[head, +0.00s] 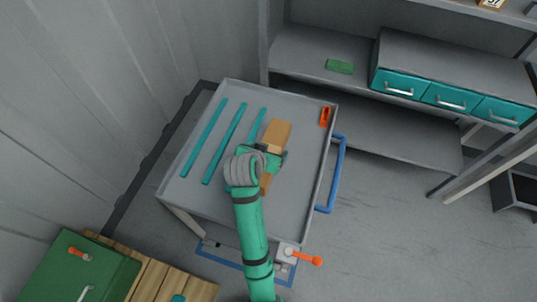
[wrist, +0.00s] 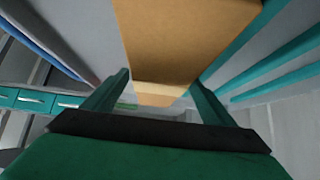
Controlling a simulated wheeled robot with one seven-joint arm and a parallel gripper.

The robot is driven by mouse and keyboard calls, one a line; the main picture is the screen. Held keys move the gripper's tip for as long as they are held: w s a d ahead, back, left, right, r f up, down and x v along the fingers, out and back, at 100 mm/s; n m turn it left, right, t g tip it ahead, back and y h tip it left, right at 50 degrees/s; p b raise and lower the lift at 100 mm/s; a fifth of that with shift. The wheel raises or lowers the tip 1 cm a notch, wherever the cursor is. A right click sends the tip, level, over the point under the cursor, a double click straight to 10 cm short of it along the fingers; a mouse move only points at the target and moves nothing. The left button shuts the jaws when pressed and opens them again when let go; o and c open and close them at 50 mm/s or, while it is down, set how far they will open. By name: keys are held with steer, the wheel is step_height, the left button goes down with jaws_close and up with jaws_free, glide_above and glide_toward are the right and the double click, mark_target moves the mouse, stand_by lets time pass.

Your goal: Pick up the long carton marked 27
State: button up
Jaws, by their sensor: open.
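A long tan carton (head: 277,133) lies on the grey top of a cart (head: 300,200); no number is readable on it. My gripper (head: 265,156) is over the middle of the carton and hides part of it. In the wrist view the carton (wrist: 185,40) fills the upper middle and runs between the two spread green fingers of my gripper (wrist: 158,88). The fingers are open, one on each side of the carton. I cannot tell whether either finger touches it.
Several teal strips (head: 204,137) lie left of the carton. An orange tool (head: 325,117) lies near the cart's right rim, above a blue handle (head: 338,175). A shelf with teal drawers (head: 450,98) stands behind. A green cabinet (head: 75,265) is at lower left.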

mark_target(272, 147)
steer(key=x, duration=0.4)
steer(key=shift+c, duration=0.7)
steer(key=c, duration=1)
steer(key=shift+w, duration=0.1)
steer(key=shift+c, duration=1.2)
steer(key=shift+w+d, duration=0.1)
steer(key=shift+r, duration=0.1)
